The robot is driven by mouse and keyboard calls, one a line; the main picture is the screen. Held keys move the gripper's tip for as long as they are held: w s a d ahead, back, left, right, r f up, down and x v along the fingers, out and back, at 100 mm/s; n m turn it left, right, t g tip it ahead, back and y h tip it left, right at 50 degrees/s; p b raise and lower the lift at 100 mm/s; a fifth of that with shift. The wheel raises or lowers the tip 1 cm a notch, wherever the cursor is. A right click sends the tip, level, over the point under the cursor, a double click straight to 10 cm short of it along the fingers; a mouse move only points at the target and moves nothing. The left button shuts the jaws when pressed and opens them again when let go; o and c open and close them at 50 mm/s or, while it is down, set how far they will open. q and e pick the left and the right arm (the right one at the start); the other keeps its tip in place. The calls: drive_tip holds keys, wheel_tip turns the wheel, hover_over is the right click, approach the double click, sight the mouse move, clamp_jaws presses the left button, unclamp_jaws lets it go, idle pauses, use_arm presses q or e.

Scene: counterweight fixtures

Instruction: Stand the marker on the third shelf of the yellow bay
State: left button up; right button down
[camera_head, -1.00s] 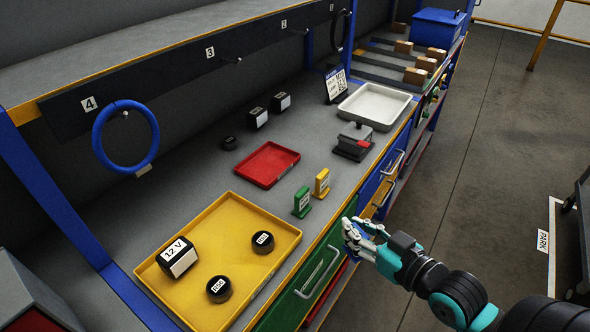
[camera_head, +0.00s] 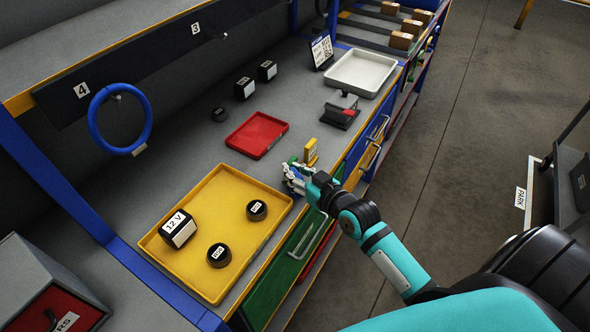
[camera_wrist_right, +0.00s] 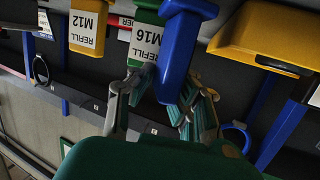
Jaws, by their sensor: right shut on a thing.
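My right gripper (camera_head: 296,180) is over the bench's front edge, beside the yellow tray's right corner. In the right wrist view its fingers (camera_wrist_right: 155,95) are closed around the stem of a blue marker (camera_wrist_right: 185,50), whose wide foot is at the picture's top. A green marker (camera_wrist_right: 146,42) labelled REFILL M16 is close behind it; in the head view the gripper mostly hides it. A yellow marker (camera_head: 310,151) stands just beyond; the wrist view shows its M12 label (camera_wrist_right: 87,28). I cannot make out a yellow bay with shelves. My left gripper is not in view.
The yellow tray (camera_head: 186,274) holds a 12 V block and two dark round pieces.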

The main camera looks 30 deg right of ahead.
drive_tip(key=shift+s+f, duration=0.1)
drive_tip(key=shift+f, duration=0.3)
drive_tip(key=c, duration=1.7)
unclamp_jaws()
drive_tip(key=shift+f, duration=0.1)
drive_tip(key=o, duration=0.4)
drive_tip(key=shift+w, duration=0.25)
drive_tip(key=shift+s, duration=0.1)
drive_tip(key=shift+s, duration=0.25)
drive_tip(key=shift+r+b+v, duration=0.15)
drive_tip(key=shift+b+v, duration=0.55)
drive_tip(key=shift+v, duration=2.2)
drive_tip(key=shift+r+b+v, duration=0.2)
drive_tip(key=shift+b+v, duration=0.45)
drive_tip(key=shift+v, duration=2.2)
